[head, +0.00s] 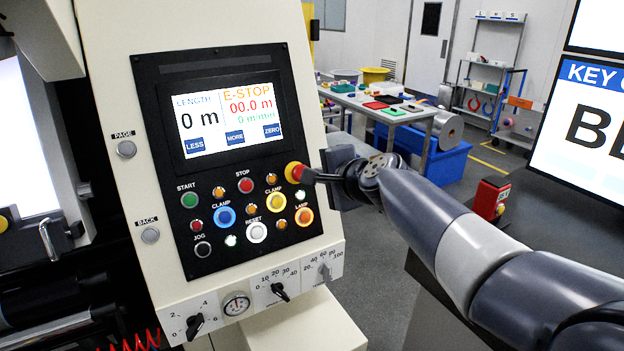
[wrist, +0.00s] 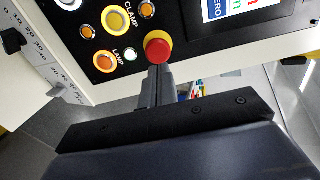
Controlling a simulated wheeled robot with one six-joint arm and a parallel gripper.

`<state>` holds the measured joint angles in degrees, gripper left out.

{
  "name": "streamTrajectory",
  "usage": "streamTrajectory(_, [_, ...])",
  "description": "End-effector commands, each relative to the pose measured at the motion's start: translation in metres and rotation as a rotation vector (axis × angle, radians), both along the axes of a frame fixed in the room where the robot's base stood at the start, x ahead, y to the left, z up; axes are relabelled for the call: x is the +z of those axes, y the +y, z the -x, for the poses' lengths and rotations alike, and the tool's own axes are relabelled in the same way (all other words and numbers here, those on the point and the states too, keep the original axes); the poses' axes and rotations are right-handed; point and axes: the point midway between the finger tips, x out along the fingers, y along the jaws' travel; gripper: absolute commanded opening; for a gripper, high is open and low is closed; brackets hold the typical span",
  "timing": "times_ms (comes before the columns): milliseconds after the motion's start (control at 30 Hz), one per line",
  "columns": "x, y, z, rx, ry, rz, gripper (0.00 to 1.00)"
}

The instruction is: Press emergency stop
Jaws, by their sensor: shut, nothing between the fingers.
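The emergency stop is a red mushroom button (head: 296,172) with a yellow collar, at the right edge of the black control panel (head: 160,150). In the wrist view the red button (wrist: 157,48) is at the top centre. My gripper (head: 314,177) reaches in from the right with its fingers shut and empty. In the wrist view the closed fingertips (wrist: 158,70) are right at the button's near edge and overlap it in the picture. I cannot tell whether they touch or press it. The panel's screen (head: 228,120) reads "E-STOP" in orange and "0 m".
Close to the button are the yellow CLAMP button (head: 304,217), the orange LAMP button (wrist: 105,61) and the red STOP button (head: 246,185). Knobs (head: 279,291) line the ledge below. A red box with a yellow-based button (head: 490,199) stands at right. A cluttered table (head: 432,113) is behind.

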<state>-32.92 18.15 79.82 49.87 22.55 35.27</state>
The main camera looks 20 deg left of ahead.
Motion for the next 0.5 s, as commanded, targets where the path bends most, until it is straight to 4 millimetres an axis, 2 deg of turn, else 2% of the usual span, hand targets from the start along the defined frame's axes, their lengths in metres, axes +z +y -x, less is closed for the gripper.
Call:
streamTrajectory(300, [0.019, -0.041, 0.031, -0.004, -0.002, -0.001, 0.0])
streamTrajectory(500, [0.028, -0.057, 0.045, -0.002, 0.0, 0.0, 0.0])
